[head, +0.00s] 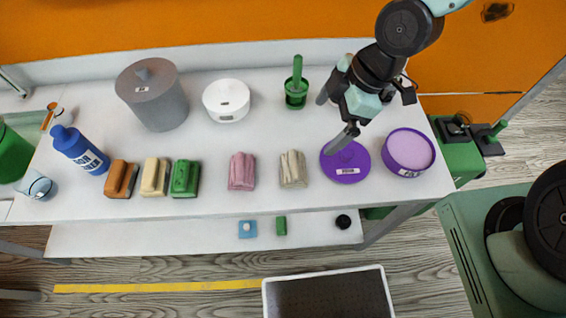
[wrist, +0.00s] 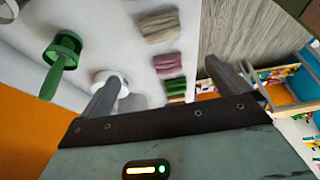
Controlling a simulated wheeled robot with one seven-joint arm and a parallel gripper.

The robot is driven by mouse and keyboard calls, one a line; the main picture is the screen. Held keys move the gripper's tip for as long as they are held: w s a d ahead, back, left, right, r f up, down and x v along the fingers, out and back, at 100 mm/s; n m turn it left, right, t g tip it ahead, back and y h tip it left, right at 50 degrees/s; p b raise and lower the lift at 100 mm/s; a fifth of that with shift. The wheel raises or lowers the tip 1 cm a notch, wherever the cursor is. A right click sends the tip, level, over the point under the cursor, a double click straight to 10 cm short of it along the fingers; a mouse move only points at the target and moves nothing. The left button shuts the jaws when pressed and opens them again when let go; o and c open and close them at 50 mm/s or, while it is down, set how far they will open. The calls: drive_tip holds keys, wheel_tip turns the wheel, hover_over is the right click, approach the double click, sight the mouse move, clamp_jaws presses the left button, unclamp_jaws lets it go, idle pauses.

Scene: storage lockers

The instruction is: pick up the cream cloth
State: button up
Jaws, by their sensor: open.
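The cream cloth (head: 293,169) is a folded, ridged beige bundle near the front edge of the white table, between a pink cloth (head: 242,171) and a purple lid (head: 345,162). In the wrist view the cream cloth (wrist: 158,26) lies at the top, beyond the fingers, with the pink cloth (wrist: 167,64) below it. My gripper (head: 335,122) is above the table, up and to the right of the cream cloth, with one finger over the purple lid. In the wrist view my gripper (wrist: 162,88) has its two fingers spread wide with nothing between them.
A purple tub (head: 408,152) is to the right. A white pot (head: 227,100), grey canister (head: 152,95), blue bottle (head: 80,150) and several coloured blocks are to the left. Bare tabletop lies behind the cloth.

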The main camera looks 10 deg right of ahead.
hover_over(295, 162)
drive_tip(key=d, duration=0.2)
wheel_tip(295, 162, down, 10)
drive_tip(key=shift+w+f, duration=0.15)
drive_tip(key=shift+f, duration=0.05)
drive_tip(key=shift+s+p+x, duration=0.15)
drive_tip(key=shift+p+x, duration=0.35)
drive_tip(key=shift+x, duration=0.55)
drive_tip(key=shift+s+p+x, duration=0.15)
drive_tip(key=shift+p+x, duration=0.3)
drive_tip(key=shift+x, duration=0.65)
drive_tip(key=shift+a+f, duration=0.25)
drive_tip(key=shift+f, duration=0.35)
drive_tip(key=c, duration=0.9)
